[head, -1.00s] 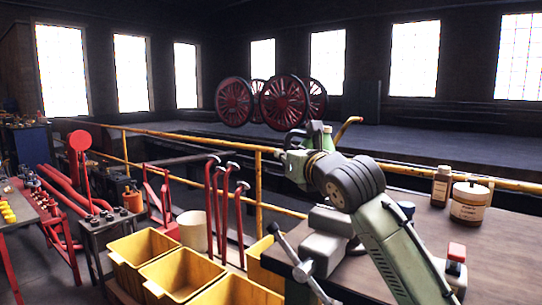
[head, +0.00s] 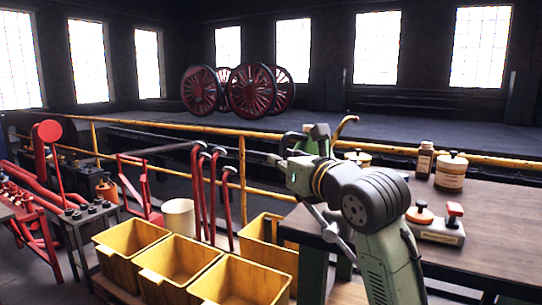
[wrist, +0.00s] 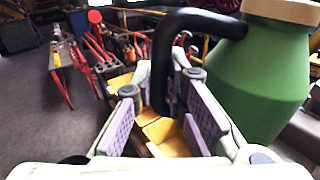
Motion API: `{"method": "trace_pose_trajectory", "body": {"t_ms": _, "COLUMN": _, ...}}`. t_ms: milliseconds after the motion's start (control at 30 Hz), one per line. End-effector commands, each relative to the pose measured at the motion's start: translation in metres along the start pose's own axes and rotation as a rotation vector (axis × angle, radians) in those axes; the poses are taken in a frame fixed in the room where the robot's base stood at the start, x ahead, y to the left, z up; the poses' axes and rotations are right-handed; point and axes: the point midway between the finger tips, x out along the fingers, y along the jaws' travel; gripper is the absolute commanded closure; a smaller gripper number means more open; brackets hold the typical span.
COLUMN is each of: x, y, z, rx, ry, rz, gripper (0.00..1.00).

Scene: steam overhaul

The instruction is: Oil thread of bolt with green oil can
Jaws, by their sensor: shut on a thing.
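My gripper (head: 284,162) is shut on the black handle of the green oil can (head: 319,131), above the near left corner of the workbench. The can's brass-coloured spout (head: 346,124) points up and to the right. In the wrist view the black handle (wrist: 185,22) runs down between the purple finger pads of my gripper (wrist: 168,105). The green can body (wrist: 258,75) with its tan top is just right of the fingers. I cannot make out the bolt; my arm hides part of the bench.
The workbench (head: 490,205) at right bears a brown bottle (head: 425,160), a labelled jar (head: 450,173), an orange-topped item (head: 419,213) and a red-topped block (head: 447,231). Yellow bins (head: 175,262) stand at lower left. A yellow railing (head: 215,139) crosses behind the can.

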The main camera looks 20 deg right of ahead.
Motion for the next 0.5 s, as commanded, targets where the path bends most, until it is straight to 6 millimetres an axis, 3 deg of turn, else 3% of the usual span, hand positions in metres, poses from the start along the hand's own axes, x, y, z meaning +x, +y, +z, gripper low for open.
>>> {"method": "trace_pose_trajectory", "body": {"t_ms": 500, "x": -0.003, "y": 0.003, "z": 0.012, "rx": 0.092, "ry": 0.016, "rz": 0.001, "gripper": 1.0}}
